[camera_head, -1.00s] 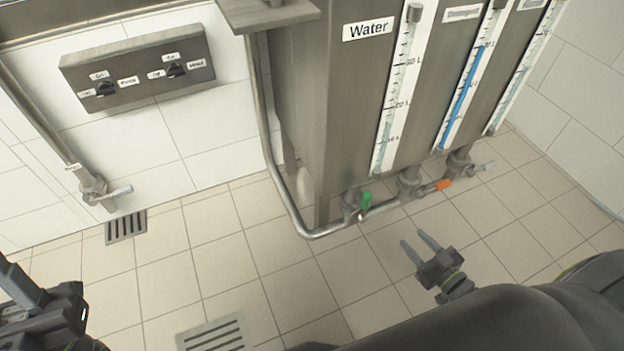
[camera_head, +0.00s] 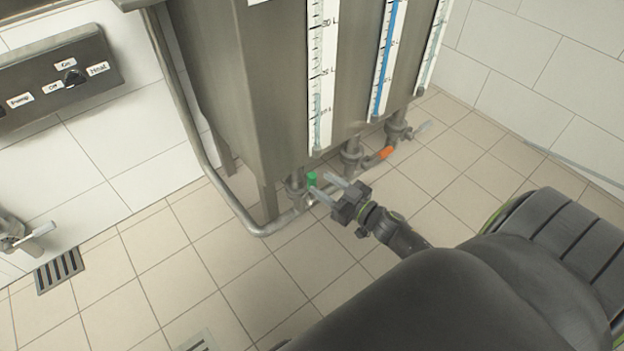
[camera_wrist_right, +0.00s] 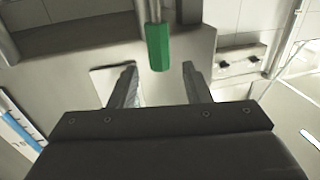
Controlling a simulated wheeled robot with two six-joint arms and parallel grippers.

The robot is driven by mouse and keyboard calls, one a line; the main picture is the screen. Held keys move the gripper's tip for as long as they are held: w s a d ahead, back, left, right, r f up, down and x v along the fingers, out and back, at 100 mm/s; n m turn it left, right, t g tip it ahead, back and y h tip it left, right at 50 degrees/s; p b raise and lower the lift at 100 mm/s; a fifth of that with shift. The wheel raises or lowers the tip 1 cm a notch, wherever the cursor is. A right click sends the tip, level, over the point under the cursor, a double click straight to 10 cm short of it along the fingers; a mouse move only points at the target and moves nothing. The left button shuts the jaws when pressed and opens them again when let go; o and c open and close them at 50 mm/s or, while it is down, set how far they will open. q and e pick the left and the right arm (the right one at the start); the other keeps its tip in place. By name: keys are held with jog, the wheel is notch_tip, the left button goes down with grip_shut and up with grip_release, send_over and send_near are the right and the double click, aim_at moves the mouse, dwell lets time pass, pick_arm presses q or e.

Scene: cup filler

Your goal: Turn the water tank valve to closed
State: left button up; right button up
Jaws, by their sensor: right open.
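The water tank (camera_head: 235,80) is the leftmost of the steel tanks in the head view. Its valve has a green handle (camera_head: 312,179) low at the tank's foot. In the right wrist view the green handle (camera_wrist_right: 158,48) shows between and just beyond the two fingertips. My right gripper (camera_head: 322,184) is open beside the green handle, its fingers pointing towards the valve. Its fingers also show in the right wrist view (camera_wrist_right: 160,75), with nothing between them clearly touched. My left gripper is not in view.
A bent steel pipe (camera_head: 200,150) runs at the left of the tank. A switch box (camera_head: 50,80) is on the wall. The tiled floor in front is clear.

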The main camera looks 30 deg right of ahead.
aim_at(316, 180)
jog(key=x, duration=0.5)
jog(key=shift+b, duration=0.4)
jog(key=shift+s, duration=0.1)
grip_shut()
